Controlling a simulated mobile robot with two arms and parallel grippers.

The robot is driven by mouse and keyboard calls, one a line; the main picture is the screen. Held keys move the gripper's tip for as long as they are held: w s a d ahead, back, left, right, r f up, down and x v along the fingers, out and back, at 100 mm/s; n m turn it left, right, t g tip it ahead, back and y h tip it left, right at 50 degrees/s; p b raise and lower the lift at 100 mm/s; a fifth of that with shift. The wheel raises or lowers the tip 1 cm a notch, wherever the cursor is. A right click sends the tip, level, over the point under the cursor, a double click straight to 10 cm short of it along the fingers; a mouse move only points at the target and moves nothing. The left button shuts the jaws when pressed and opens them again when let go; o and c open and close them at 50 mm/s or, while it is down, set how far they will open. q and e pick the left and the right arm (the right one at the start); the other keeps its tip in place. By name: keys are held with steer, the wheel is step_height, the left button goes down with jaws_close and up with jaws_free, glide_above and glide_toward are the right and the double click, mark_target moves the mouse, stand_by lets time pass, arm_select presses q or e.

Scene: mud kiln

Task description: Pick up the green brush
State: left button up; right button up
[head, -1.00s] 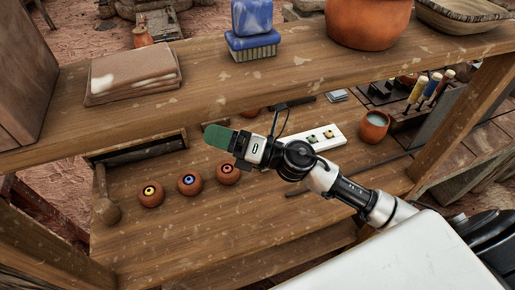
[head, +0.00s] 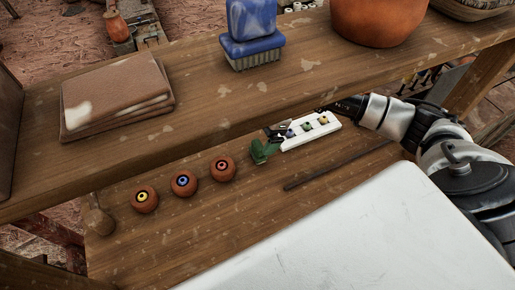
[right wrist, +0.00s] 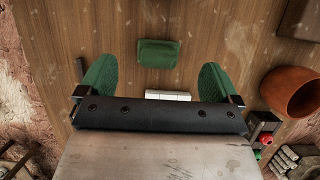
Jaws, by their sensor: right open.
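The green brush (right wrist: 158,53) shows in the right wrist view as a small green block on the wooden surface, beyond and between my spread fingers. My right gripper (head: 264,150) is over the lower shelf, beneath the front edge of the upper one. In the right wrist view its two green fingers (right wrist: 156,70) stand wide apart with nothing between them. My left gripper is not in view.
A white tray (head: 312,131) with small coloured pieces lies by my right gripper. Several round clay pots (head: 184,183) stand left of it. A thin dark rod (head: 325,170) lies to the right. The upper shelf (head: 215,105) holds a blue brush (head: 254,50), folded cloth (head: 115,95) and a large pot (head: 378,20).

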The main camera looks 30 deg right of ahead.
mark_target(257, 144)
steer(key=p+x, duration=0.1)
steer(key=x, duration=0.4)
steer(key=shift+d+p, duration=0.15)
steer(key=shift+p, duration=0.25)
steer(key=shift+f, duration=0.45)
steer(key=c, duration=1)
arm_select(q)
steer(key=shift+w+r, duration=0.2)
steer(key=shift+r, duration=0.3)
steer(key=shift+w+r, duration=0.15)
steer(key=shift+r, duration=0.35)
arm_select(e)
steer(key=shift+r, duration=0.15)
